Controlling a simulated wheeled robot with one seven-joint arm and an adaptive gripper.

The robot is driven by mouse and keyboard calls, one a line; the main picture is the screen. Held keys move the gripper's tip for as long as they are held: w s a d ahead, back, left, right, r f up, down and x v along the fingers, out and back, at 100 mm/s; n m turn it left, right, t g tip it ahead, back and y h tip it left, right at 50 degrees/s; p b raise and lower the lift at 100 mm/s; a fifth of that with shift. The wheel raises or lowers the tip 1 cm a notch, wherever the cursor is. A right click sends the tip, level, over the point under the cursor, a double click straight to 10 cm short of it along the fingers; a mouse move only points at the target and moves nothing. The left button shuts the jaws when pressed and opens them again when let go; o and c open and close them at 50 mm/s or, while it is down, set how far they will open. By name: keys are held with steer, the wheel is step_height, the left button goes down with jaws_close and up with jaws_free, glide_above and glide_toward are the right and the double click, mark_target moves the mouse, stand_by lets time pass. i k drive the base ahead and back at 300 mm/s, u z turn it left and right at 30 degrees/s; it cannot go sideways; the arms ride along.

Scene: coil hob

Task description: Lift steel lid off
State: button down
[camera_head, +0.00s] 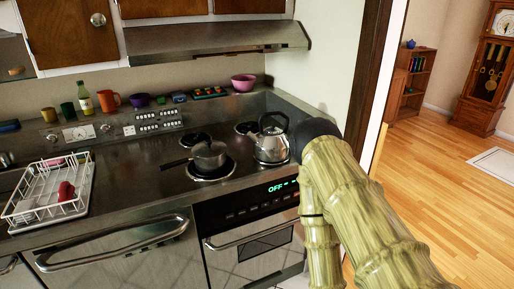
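A steel lid (208,149) with a small knob on top appears to sit on the pan. My arm, with a pale green, bamboo-like surface, rises at the right of the picture and bends at a dark joint beside the kettle. The arm's end does not show, so my gripper is not in view.
A steel kettle (271,146) with a dark handle stands right of the pan, close to my arm. A white dish rack (48,190) stands on the counter at left. A range hood (215,38) overhangs the hob. Cups, a bottle and a pink bowl (243,81) line the back ledge.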

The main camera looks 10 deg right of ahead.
mark_target(207, 149)
steer(key=u, duration=0.15)
steer(key=k, duration=0.4)
steer(key=z, duration=1.1)
steer(key=i, duration=1.3)
steer(key=u, duration=0.65)
